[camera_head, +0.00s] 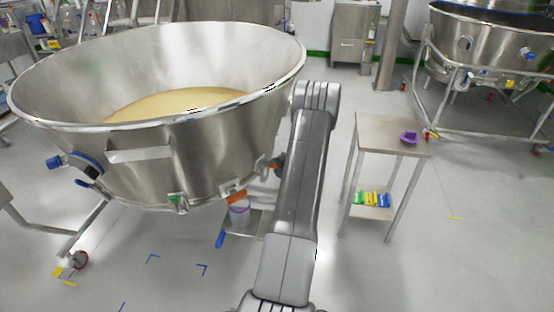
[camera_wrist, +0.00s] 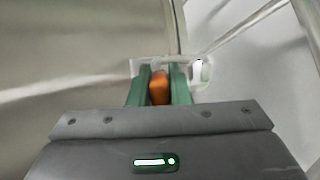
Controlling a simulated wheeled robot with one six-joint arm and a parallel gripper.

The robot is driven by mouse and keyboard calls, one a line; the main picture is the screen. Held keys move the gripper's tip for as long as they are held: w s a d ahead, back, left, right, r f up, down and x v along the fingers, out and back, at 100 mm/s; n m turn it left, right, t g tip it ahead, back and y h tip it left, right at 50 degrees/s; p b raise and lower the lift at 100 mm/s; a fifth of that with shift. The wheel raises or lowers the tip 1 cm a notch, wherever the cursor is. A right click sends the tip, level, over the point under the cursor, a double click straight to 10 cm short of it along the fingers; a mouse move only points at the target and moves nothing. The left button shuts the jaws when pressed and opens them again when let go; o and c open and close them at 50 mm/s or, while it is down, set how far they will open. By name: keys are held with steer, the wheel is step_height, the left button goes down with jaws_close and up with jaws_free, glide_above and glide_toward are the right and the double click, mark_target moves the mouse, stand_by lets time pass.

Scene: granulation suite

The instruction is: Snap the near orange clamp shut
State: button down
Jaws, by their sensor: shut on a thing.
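In the wrist view, my gripper (camera_wrist: 160,76) has its two green fingers closed around an orange clamp handle (camera_wrist: 159,88). A pale metal bracket shows behind the fingertips against the steel wall. In the head view, one orange clamp (camera_head: 237,197) sits low on the front of the big steel bowl (camera_head: 150,150). A smaller orange piece (camera_head: 274,163) shows farther right on the bowl, beside my arm. My arm hides most of my gripper there. I cannot tell from the head view how far the held handle is turned.
The bowl holds pale yellow powder (camera_head: 180,103). A steel side table (camera_head: 385,128) with a purple item (camera_head: 408,137) stands right of my arm. Another bowl (camera_head: 490,45) stands at the far right. The floor between is clear.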

steer(key=shift+w+a+r+n+g+h+p, duration=0.15)
steer(key=shift+r+g+h+p, duration=0.3)
steer(key=shift+p, duration=1.3)
steer(key=shift+w+a+r+n+g+h+p, duration=0.15)
steer(key=shift+r+g+h+p, duration=0.25)
steer(key=shift+p, duration=1.3)
steer(key=shift+a+r+n+g+h+p, duration=0.25)
steer(key=shift+r+g+h+p, duration=0.2)
steer(key=shift+p, duration=1.3)
steer(key=p, duration=0.4)
steer(key=shift+w+a+g+h, duration=0.1)
steer(key=shift+a+g+h, duration=0.05)
steer(key=shift+g+h, duration=0.2)
steer(key=shift+a+f+h+p, duration=0.15)
steer(key=shift+h+p, duration=0.1)
steer(key=shift+p, duration=0.45)
steer(key=c, duration=1.4)
jaws_free()
steer(key=shift+w, duration=0.1)
steer(key=shift+o, duration=0.2)
steer(key=b+v, duration=0.1)
steer(key=v, duration=1.2)
steer(key=shift+r+b, duration=0.3)
steer(key=shift+r, duration=0.1)
